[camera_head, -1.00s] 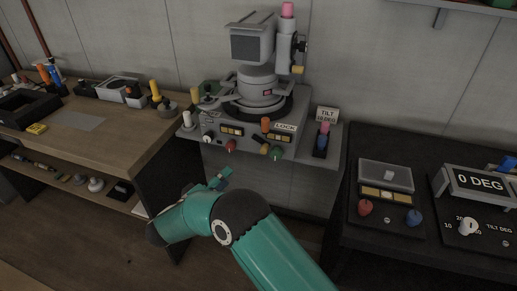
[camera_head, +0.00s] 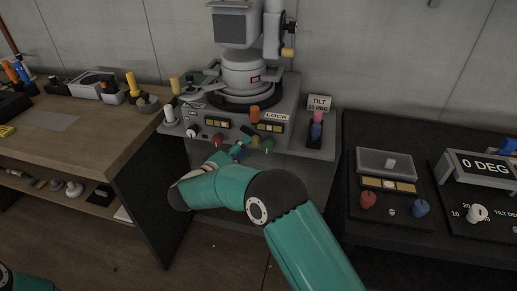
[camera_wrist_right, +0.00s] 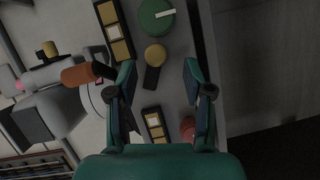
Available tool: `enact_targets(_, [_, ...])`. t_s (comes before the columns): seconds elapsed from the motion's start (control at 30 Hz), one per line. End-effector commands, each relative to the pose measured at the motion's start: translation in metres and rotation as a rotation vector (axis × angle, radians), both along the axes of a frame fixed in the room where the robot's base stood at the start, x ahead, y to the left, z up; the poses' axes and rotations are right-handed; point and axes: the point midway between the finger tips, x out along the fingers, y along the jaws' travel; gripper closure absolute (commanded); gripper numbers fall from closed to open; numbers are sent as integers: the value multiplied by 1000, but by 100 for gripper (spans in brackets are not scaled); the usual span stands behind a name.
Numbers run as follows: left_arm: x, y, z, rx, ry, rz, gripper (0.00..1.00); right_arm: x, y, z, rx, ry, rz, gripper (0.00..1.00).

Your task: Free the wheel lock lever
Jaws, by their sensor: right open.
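A grey console (camera_head: 180,128) carries a LOCK label (camera_head: 278,117). An orange-handled lever (camera_head: 255,113) stands beside the label; in the right wrist view its orange handle (camera_wrist_right: 82,74) lies left of the fingers. A small amber-knobbed dark lever (camera_wrist_right: 155,54) shows between and beyond the fingertips there; in the head view my gripper mostly hides it. Which of the two is the wheel lock lever I cannot tell. My right gripper (camera_head: 240,148) is open, close to the console front, and nothing is visibly held; its fingers also show in the wrist view (camera_wrist_right: 160,78). My left gripper is out of view.
A green knob (camera_head: 267,146) and a red knob (camera_head: 218,139) flank the gripper closely. A TILT sign (camera_head: 319,103) and a pink-and-blue lever (camera_head: 317,127) stand to the right. A wooden bench (camera_head: 95,130) is left, a dark panel table (camera_head: 400,145) right.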

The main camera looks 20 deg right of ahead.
Motion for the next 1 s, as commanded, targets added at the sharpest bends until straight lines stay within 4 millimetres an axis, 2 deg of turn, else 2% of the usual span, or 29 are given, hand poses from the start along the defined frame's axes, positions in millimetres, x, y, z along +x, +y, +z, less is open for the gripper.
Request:
enact_targets(0.03, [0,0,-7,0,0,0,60,2,-4,-3,0,-1,2,49])
enact_targets(0.13, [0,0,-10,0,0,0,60,4,-12,-3,0,-1,4,49])
enact_targets(0.53, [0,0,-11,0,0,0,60,3,-26,-1,0,0,-9,49])
enact_targets(0.83, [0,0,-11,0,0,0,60,3,-28,-2,0,0,-13,99])
enact_targets(0.87, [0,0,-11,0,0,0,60,3,-28,-2,0,0,-13,100])
enact_targets(0.9, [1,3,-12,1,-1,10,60,3,-9,-3,0,-1,-7,100])
enact_targets(1.0, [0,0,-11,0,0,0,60,3,-22,-2,0,0,-9,100])
